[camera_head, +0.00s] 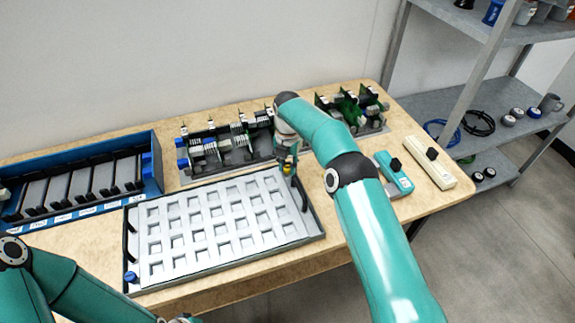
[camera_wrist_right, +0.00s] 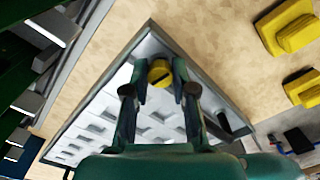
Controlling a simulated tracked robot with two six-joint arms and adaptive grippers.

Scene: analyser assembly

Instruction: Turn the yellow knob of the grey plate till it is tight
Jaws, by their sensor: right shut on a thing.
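The grey plate (camera_head: 215,262) lies flat on the table, a framed tray with a grid of square recesses. A yellow knob (camera_wrist_right: 160,72) sits at its corner; in the head view only a bit of yellow (camera_head: 287,169) shows under my right gripper (camera_head: 288,160). In the right wrist view, the two fingers of my right gripper (camera_wrist_right: 160,84) are closed on the knob from both sides. The knob's top shows a dark slot. A blue knob (camera_head: 130,277) sits at the plate's near left corner. My left arm shows at the lower left; its fingers are not visible.
A blue rack (camera_head: 152,180) stands left of the plate. Circuit-board assemblies (camera_head: 222,145) stand behind it. A teal device (camera_head: 393,172) and a cream device (camera_head: 430,163) lie to the right. Yellow blocks (camera_wrist_right: 292,27) show in the wrist view. Metal shelving (camera_head: 470,110) stands beyond the table.

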